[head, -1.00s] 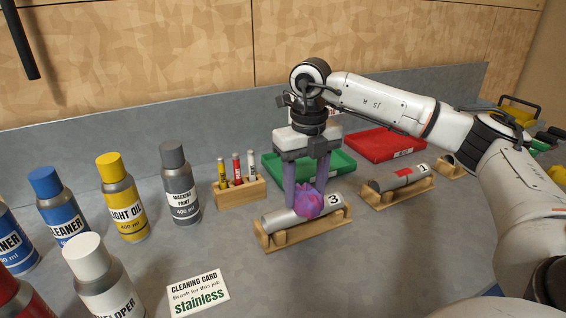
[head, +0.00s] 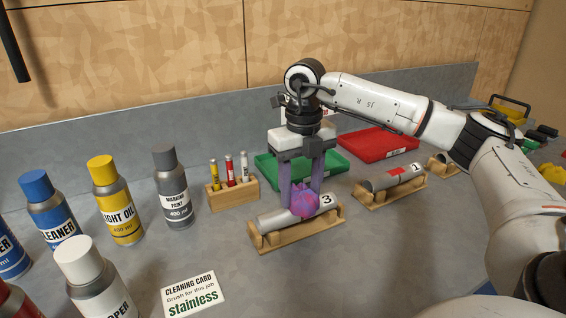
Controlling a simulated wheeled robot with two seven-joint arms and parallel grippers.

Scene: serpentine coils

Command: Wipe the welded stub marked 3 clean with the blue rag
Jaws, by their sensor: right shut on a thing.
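The welded stub marked 3 (head: 274,220) is a grey metal cylinder lying in a wooden cradle (head: 286,239), its numbered end to the right. My right gripper (head: 304,197) points straight down over the stub, its fingers shut on a crumpled cloth (head: 304,203). The cloth looks purple-pink rather than blue, and the fingers look purple too. The cloth lies against the stub near its numbered end and hides that part of the surface. Whether any dirt is left under it I cannot tell. My left gripper is not in view.
A stub marked 1 (head: 380,182) with a red patch lies in another cradle. Behind stand a green tray (head: 265,166) and a red tray (head: 378,142). A wooden holder with tubes (head: 232,195), several spray cans and a cleaning card (head: 193,296) are to the left.

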